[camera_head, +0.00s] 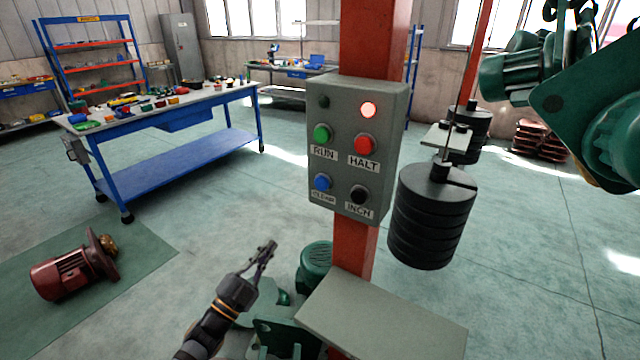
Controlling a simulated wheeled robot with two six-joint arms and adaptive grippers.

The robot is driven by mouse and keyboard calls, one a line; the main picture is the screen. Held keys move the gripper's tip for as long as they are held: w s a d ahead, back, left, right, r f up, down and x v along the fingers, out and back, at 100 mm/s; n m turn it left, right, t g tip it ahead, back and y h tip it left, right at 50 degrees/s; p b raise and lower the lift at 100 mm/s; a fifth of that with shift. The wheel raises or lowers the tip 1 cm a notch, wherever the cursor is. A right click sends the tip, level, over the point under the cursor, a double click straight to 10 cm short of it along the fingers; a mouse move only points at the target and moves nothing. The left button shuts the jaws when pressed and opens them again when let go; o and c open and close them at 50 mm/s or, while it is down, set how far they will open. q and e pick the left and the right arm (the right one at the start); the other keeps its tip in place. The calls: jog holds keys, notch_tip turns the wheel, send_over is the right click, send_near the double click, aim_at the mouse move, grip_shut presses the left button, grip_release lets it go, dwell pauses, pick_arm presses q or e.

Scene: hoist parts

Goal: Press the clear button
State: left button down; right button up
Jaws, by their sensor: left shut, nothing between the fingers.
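A grey control box (347,201) is fixed to a red post in the camera_head view. Its blue button (322,182) sits at the lower left, above a small label that seems to read CLEAR. A green RUN button (321,133), a red HALT button (364,145) and a black INCH button (358,194) share the panel. My right gripper is not in view.
Stacked black weights (432,222) hang just right of the box. A grey plate (385,318) and green machine parts (316,262) lie below it. A red motor (72,274) rests on a green mat at left. A blue workbench (180,160) stands behind; floor between is clear.

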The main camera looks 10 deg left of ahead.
aim_at(321, 183)
pick_arm(q)
jog(key=s+d+r+m+g+h, duration=0.1)
jog(key=s+d+r+m+h, duration=0.2)
jog(key=r, duration=0.5)
jog(key=s+d+r+m+h, duration=0.4)
jog(key=s+r+m+h, duration=0.1)
jog(key=r, duration=0.4)
jog(key=m+h, duration=0.1)
jog(key=h, duration=0.1)
jog(key=shift+d+m+g+h, duration=0.15)
jog(key=shift+m+g+h, duration=0.15)
jog(key=shift+g, duration=0.1)
jog(key=shift+w, duration=0.15)
jog(key=w+d, duration=0.3)
jog(key=w, duration=0.5)
jog(key=shift+w, duration=0.2)
jog(key=shift+w+d+f, duration=0.1)
jog(key=shift+w+d, duration=0.05)
jog(key=shift+w, duration=0.15)
jog(key=shift+w+d, duration=0.1)
jog(key=shift+w, duration=0.25)
dwell(0.3)
dwell(0.4)
jog(key=shift+s+a, duration=0.25)
jog(key=shift+s, duration=0.55)
